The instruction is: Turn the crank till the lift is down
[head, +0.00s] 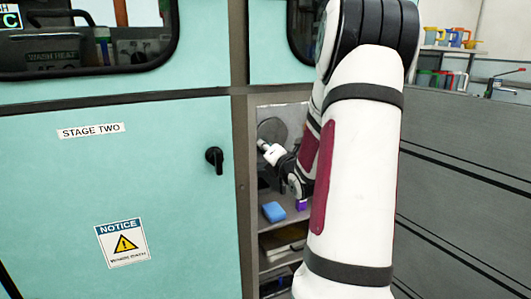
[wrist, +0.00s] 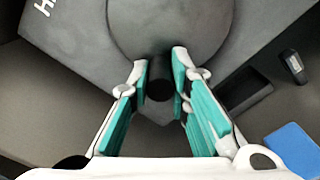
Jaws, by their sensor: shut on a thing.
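The crank shows in the wrist view as a round dark grey disc (wrist: 170,25) with a short black handle (wrist: 159,88) near its lower edge. My gripper (wrist: 160,78) has its teal-padded fingers on both sides of that handle and is shut on it. In the head view the crank disc (head: 271,130) sits inside an open bay right of the teal door, partly hidden. My gripper (head: 264,146) is in front of it there; the handle itself is too small to make out. I cannot identify the lift in either view.
A blue block (head: 273,211) lies on the bay's shelf, also in the wrist view (wrist: 293,150). A small black item (wrist: 292,66) is right of the crank. The teal door (head: 110,190) with a black latch (head: 215,159) is left; a grey panel (head: 460,180) is right.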

